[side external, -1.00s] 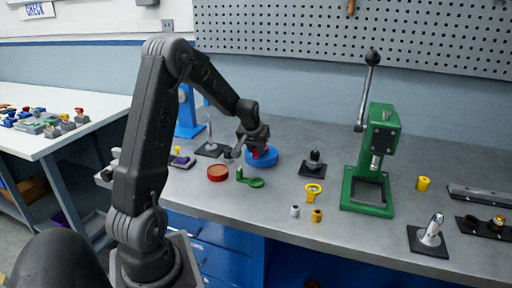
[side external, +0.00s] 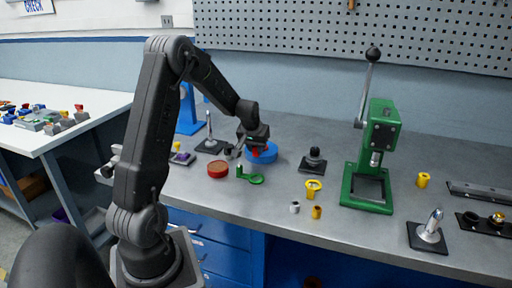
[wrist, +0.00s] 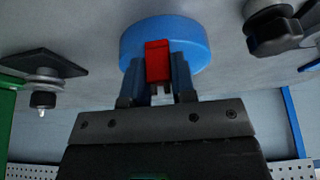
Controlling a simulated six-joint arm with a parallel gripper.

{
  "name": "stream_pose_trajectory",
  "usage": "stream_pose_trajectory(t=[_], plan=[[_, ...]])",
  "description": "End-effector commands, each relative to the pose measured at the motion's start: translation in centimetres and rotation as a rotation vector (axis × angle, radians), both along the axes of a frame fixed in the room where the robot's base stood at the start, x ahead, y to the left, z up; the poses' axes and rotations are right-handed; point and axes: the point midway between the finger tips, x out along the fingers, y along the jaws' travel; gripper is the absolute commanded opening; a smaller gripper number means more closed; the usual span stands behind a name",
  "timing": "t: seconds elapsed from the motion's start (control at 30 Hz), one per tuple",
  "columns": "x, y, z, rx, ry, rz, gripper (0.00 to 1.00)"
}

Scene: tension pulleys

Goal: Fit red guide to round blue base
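The round blue base (side external: 268,157) sits on the grey bench at the back, under my gripper (side external: 250,150). In the wrist view the blue base (wrist: 135,40) is a thick disc. The red guide (wrist: 158,60) stands between my two fingers (wrist: 160,75), which are shut on its sides, and it overlaps the disc's near part. The red guide (side external: 257,152) also shows as a small patch in the side view. I cannot tell whether the guide touches or seats in the base, because the fingers hide its lower part.
A red disc (side external: 217,169) and a green ring part (side external: 252,179) lie close in front. A black part (side external: 313,160), a yellow ring part (side external: 313,187) and a green lever press (side external: 372,160) stand to the right.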

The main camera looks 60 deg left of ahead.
Motion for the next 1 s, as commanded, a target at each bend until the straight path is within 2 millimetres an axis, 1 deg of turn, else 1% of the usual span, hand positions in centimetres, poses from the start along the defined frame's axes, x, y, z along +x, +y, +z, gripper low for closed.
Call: stream_pose_trajectory(t=[0.03, 0.27, 0.57, 0.67, 0.77, 1.0], plan=[[-0.1, 0.0, -0.1, -0.002, 0.002, 0.0, 0.29], [0.0, 0.0, -0.1, -0.001, 0.001, 0.0, 0.51], [-0.1, -0.1, 0.2, 0.0, 0.0, 0.0, 0.52], [-0.3, -0.3, 1.1, 0.001, -0.001, 0.0, 0.52], [-0.7, -0.7, 2.8, 0.004, -0.004, 0.0, 0.52], [-2.2, -2.3, 7.8, 0.004, -0.003, -0.001, 0.52]])
